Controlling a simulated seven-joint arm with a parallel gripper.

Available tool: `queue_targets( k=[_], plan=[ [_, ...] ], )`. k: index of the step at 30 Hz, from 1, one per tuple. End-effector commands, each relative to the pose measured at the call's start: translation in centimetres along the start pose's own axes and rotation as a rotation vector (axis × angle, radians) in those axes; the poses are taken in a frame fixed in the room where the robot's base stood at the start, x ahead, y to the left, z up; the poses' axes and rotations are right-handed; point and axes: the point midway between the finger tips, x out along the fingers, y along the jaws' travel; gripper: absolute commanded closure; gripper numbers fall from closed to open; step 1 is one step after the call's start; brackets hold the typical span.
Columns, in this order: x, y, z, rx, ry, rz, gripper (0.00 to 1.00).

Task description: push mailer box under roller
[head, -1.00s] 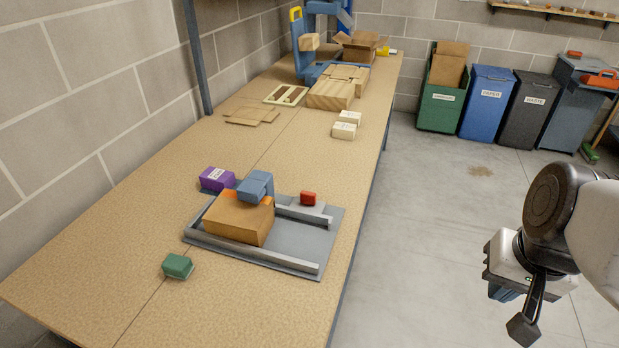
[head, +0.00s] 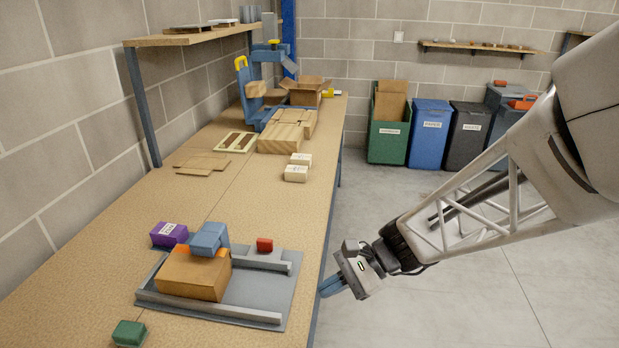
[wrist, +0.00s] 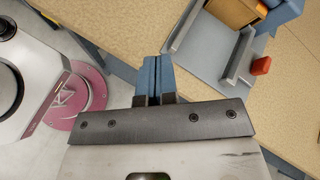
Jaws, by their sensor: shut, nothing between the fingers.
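The brown mailer box (head: 193,275) lies on a grey tray with raised rails (head: 255,294) on the bench. A blue roller block (head: 209,238) with an orange strip sits at the box's far edge; whether it touches the box top I cannot tell. My gripper (head: 332,286) is shut and empty, its blue fingers near the bench's right edge, to the right of the tray and apart from the box. In the wrist view the shut fingertips (wrist: 153,66) point toward the tray, and the box (wrist: 233,10) shows partly at the top.
A purple box (head: 169,234) is behind the mailer box, and a green block (head: 129,333) is near the front.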

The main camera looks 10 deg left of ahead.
Motion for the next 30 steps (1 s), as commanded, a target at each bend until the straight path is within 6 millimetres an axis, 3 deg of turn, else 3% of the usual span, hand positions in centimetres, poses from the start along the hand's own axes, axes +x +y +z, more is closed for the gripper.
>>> queue_targets(
  k=[16,24,30],
  plan=[
    [7.8,-7.6,-7.0,0.423,-0.372,-0.313,1.00],
    [9.4,-9.1,-9.3,0.525,-0.451,-0.400,1.00],
    [9.6,-9.2,-9.6,0.535,-0.458,-0.410,1.00]
  ],
)
